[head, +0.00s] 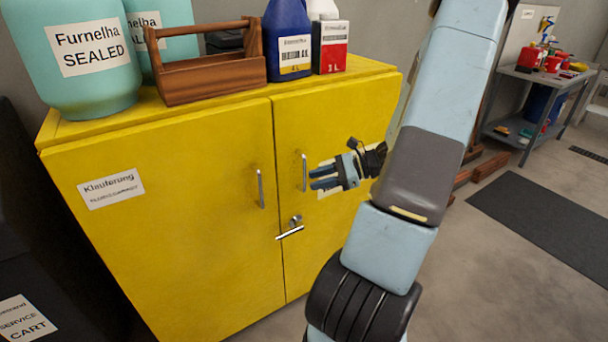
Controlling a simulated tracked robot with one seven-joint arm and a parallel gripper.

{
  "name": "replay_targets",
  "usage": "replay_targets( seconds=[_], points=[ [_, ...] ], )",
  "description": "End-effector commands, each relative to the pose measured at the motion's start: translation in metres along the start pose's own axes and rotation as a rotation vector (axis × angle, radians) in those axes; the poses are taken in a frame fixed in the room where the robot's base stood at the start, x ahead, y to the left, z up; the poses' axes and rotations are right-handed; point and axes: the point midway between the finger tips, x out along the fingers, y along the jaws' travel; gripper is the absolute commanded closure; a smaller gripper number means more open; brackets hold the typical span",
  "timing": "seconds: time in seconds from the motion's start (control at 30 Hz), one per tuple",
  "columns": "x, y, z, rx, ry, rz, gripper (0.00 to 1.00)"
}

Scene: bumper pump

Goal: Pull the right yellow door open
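The yellow cabinet has two doors, and both look shut. The right yellow door (338,118) has a vertical metal handle (304,172) near its left edge. A lever latch (290,229) sits lower, by the seam between the doors. The left yellow door (170,240) has its own vertical handle (261,189). My gripper (312,179) is in front of the right door, just right of that door's handle, with its fingers pointing left. The two fingers are apart with nothing between them. I cannot tell whether they touch the handle. My arm hides the door's right part.
On the cabinet top stand teal containers (80,75), a wooden tool carrier (212,82), a blue bottle (287,40) and a red-white can (330,52). Open floor lies right, with a dark mat (550,222) and a workbench (545,80). A dark cart (35,270) stands left.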

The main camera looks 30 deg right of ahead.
Motion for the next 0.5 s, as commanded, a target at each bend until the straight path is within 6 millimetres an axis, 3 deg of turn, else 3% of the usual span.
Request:
replay_targets(
  seconds=[0.2, 0.5],
  points=[
    [-0.032, -0.014, -0.046, 0.186, -0.140, -0.242, 0.66],
    [-0.060, -0.021, -0.081, 0.311, -0.251, -0.432, 0.66]
  ],
)
